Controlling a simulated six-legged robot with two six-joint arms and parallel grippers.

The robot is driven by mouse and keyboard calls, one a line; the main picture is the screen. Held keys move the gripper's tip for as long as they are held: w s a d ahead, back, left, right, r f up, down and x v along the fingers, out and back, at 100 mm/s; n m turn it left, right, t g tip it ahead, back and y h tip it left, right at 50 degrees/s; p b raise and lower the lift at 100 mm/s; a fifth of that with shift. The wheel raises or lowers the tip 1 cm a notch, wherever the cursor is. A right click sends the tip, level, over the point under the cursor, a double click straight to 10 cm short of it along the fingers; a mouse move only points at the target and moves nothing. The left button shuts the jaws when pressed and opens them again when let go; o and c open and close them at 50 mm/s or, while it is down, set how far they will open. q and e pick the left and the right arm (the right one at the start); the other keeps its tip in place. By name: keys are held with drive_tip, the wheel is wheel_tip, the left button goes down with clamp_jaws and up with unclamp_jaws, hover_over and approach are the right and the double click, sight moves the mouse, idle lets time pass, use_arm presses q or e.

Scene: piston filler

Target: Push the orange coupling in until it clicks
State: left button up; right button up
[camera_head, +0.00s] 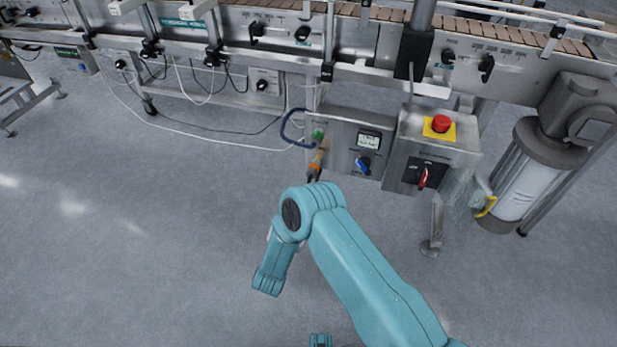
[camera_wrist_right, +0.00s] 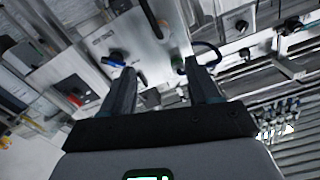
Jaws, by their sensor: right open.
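The orange coupling (camera_head: 316,160) shows as a small orange piece just below a green fitting (camera_head: 317,135) on the grey panel box (camera_head: 345,145). I cannot tell how deep it sits. In the right wrist view the green fitting (camera_wrist_right: 178,65) shows near the tip of one finger, and I cannot make out the orange coupling there. My right gripper (camera_wrist_right: 158,68) faces the panel with its two dark fingers apart and nothing clearly held between them. In the head view my own arm largely hides this gripper. My left gripper is not in view.
A dark blue hose (camera_head: 285,124) loops left of the green fitting. A blue knob (camera_head: 363,165) and a gauge (camera_head: 369,139) sit to its right. A red emergency button (camera_head: 441,123) and red switch (camera_head: 423,177) are further right. The floor in front is clear.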

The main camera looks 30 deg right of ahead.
sight(311, 176)
drive_tip(key=b+x, duration=0.2)
drive_tip(key=x, duration=0.5)
drive_tip(key=b+x, duration=0.2)
drive_tip(key=x, duration=0.6)
drive_tip(key=shift+f, duration=0.2)
drive_tip(key=shift+w+d+r, duration=0.1)
drive_tip(key=shift+w+d, duration=0.3)
drive_tip(key=shift+w, duration=0.05)
clamp_jaws()
drive_tip(key=b+x, duration=0.3)
drive_tip(key=shift+f, duration=0.25)
drive_tip(key=shift+w+d+r, duration=0.15)
drive_tip(key=shift+r, duration=0.25)
